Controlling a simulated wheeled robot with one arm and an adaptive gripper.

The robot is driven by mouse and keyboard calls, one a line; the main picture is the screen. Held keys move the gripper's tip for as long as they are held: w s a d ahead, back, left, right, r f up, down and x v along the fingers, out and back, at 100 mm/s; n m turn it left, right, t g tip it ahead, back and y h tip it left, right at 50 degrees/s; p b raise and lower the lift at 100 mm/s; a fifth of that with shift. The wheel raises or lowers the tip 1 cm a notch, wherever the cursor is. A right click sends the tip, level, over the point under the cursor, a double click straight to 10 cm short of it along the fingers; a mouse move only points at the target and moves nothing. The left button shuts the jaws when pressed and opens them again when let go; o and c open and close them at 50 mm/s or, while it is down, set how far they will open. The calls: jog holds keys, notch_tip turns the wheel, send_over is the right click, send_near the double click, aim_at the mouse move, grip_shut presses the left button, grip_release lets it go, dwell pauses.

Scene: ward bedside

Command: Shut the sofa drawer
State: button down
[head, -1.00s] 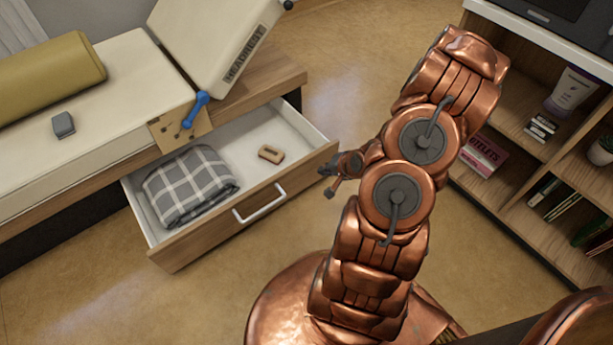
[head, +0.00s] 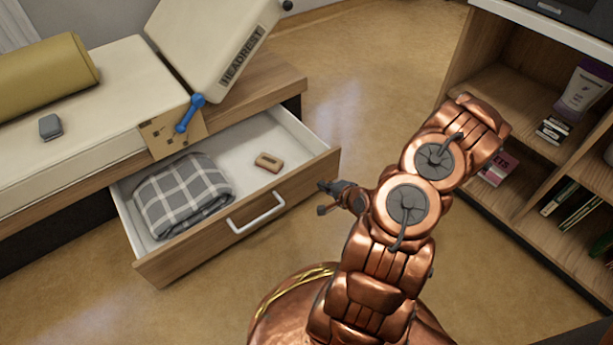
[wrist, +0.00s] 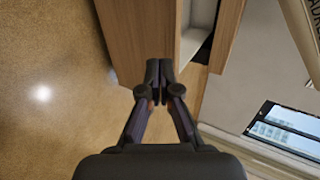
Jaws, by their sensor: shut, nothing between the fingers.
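The sofa drawer (head: 185,251) is pulled out well from under the bed-like sofa (head: 90,115). It has a wooden front and a white bar handle (head: 256,212). A grey checked blanket (head: 183,194) and a small tan block (head: 268,162) lie inside it.
A tilted headrest (head: 215,45), an olive bolster (head: 45,75) and a grey block (head: 50,127) are on the sofa. An open shelf (head: 500,60) stands at right. The floor between is clear.

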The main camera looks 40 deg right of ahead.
jog(key=b, duration=0.4)
send_near(302, 172)
jog(key=x, duration=0.5)
jog(key=shift+s+a+f, duration=0.1)
jog(key=shift+a+f, duration=0.05)
jog(key=shift+f, duration=0.2)
jog(key=shift+w, duration=0.85)
jog(key=shift+r, duration=0.1)
